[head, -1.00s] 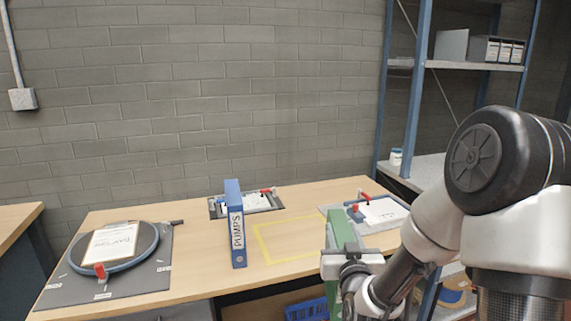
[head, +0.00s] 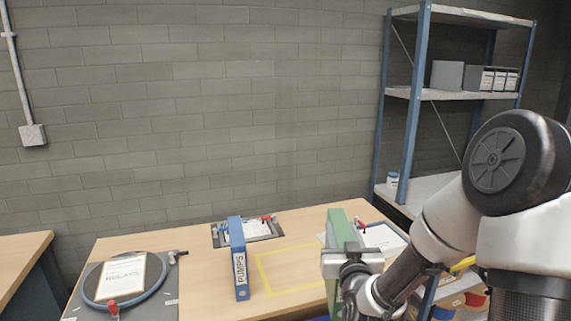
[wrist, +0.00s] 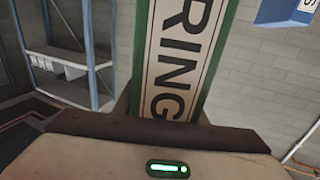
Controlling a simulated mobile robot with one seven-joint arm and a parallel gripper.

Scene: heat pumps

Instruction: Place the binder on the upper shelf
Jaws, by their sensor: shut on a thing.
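A green binder (head: 338,228) is held upright over the right part of the workbench in the head view. In the wrist view its spine label (wrist: 177,60) shows the letters "RING"; the rest is cut off. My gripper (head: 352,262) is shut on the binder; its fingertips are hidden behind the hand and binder. The blue shelving rack (head: 413,100) stands at the back right. Its top shelf (head: 465,17) looks empty, and its middle shelf (head: 450,94) carries grey boxes. The rack also shows at the left of the wrist view (wrist: 88,60).
A blue "PUMPS" binder (head: 239,258) stands on the bench, left of a yellow taped outline (head: 262,270). A coiled hose with a card (head: 122,280) lies at left. Grey boxes (head: 447,75) occupy the middle shelf's left and centre.

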